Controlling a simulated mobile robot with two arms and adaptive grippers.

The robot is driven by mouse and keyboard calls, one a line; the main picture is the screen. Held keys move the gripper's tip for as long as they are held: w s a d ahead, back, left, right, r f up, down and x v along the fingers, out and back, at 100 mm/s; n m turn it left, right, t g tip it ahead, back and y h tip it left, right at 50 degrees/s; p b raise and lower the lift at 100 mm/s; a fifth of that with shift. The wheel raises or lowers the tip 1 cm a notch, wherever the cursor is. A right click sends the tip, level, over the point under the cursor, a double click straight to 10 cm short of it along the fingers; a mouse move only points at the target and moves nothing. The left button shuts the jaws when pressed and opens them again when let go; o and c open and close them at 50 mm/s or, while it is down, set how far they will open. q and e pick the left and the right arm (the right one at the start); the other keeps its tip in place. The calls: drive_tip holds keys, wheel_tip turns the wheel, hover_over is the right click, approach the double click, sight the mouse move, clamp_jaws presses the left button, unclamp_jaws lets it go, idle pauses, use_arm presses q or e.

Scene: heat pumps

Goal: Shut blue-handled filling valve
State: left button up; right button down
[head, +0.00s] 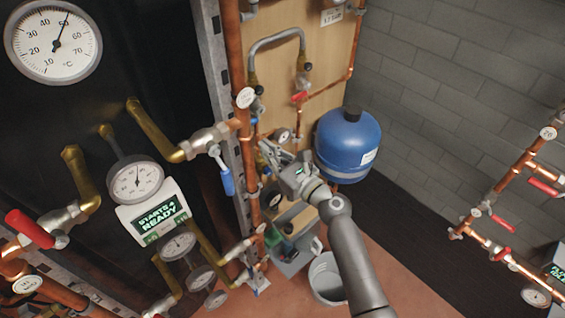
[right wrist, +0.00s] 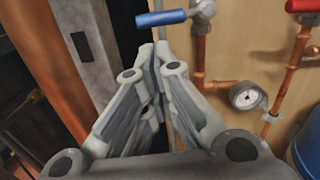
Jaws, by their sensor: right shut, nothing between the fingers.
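In the head view my right gripper (head: 266,150) reaches in front of the board, left of the blue tank, and that handle is not clear there. Another blue lever (head: 227,182) hangs down from a valve on the left pipework. My left gripper is not in view.
A blue tank (head: 347,142) stands right of my arm. A small round gauge (right wrist: 246,97) sits right of the gripper. A grey metal upright (head: 226,110) and a vertical copper pipe (head: 236,70) are on the left. A bucket (head: 326,278) stands on the floor below.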

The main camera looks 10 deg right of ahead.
drive_tip(key=v, duration=0.6)
drive_tip(key=shift+s+d+f, duration=0.1)
drive_tip(key=shift+s+d, duration=0.05)
